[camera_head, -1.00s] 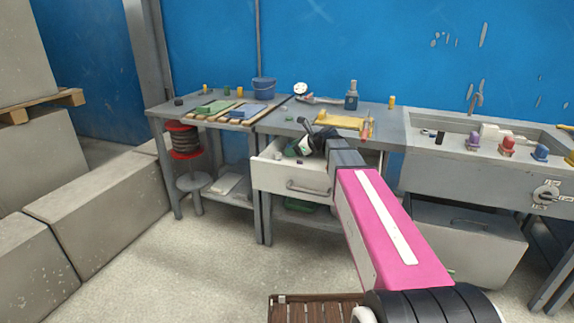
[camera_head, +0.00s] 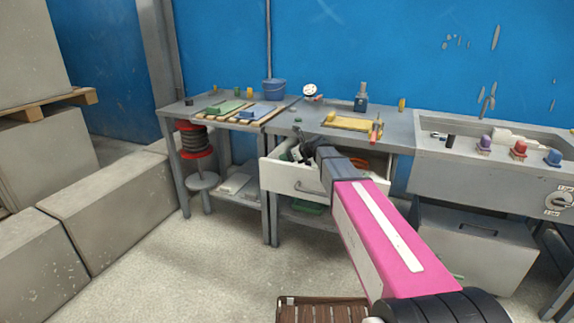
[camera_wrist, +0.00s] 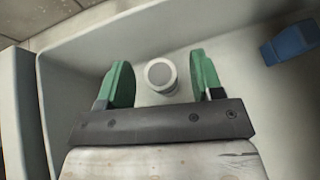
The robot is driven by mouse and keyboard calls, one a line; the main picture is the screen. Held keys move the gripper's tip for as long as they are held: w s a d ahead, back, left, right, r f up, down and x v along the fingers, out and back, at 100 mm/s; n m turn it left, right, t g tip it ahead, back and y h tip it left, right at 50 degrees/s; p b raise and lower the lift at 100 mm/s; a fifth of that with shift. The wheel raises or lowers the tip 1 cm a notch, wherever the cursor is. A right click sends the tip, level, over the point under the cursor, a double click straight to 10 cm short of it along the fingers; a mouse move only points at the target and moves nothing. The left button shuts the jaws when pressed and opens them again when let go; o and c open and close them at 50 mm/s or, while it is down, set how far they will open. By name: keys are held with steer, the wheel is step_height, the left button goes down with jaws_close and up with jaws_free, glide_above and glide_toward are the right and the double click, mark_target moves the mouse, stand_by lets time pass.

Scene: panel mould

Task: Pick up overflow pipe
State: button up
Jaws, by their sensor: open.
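A short pale round piece (camera_wrist: 161,75) with a grey end, which looks like the overflow pipe, stands in the drawer. In the wrist view it lies between and slightly beyond the green fingers of my gripper (camera_wrist: 161,83). The fingers are open on either side, with a gap to it on both sides. In the head view my gripper (camera_head: 302,150) is in or just over the open drawer (camera_head: 295,183) of the workbench, and the pipe cannot be made out there.
A blue block (camera_wrist: 291,45) lies in the drawer, right of my gripper. Pale drawer walls rise close around the fingers. The workbench (camera_head: 300,117) above holds a yellow tray (camera_head: 350,123) and tools. A sink unit (camera_head: 480,165) stands to the right.

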steer(key=x, duration=0.2)
steer(key=shift+w+a+f, duration=0.15)
steer(key=shift+a, duration=0.05)
steer(key=shift+c, duration=0.2)
steer(key=c, duration=0.9)
steer(key=shift+c, duration=0.2)
